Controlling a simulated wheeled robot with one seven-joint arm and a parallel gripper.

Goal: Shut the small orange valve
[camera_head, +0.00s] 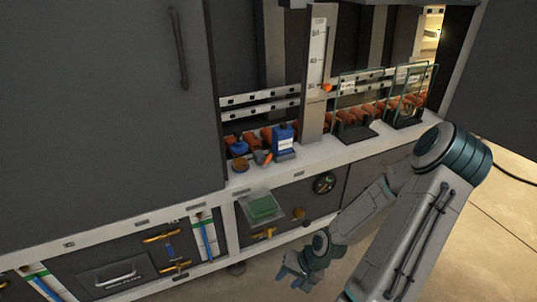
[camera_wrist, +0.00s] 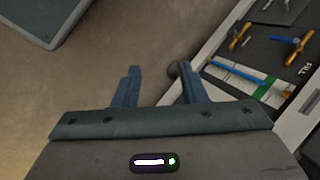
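Several orange valve handles show on the lower panels, and I cannot tell for sure which is the small valve. In the head view, a small orange handle (camera_head: 264,233) sits below the green tray. A longer upper orange handle (camera_head: 161,237) and a lower orange handle (camera_head: 175,267) are on the lower left panel. The wrist view shows an orange handle (camera_wrist: 240,36) and a blue-and-orange valve (camera_wrist: 291,42) at upper right. My gripper (camera_head: 290,272) is low in front of the panels; in the wrist view its fingers (camera_wrist: 158,70) are apart with nothing between them.
A green block in a clear tray (camera_head: 262,207) projects from the lower panel. A blue container (camera_head: 283,140) and orange rolls stand on the white ledge (camera_head: 310,158). A drawer-like handle (camera_head: 112,277) is at lower left. Open floor (camera_wrist: 90,70) lies under my gripper.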

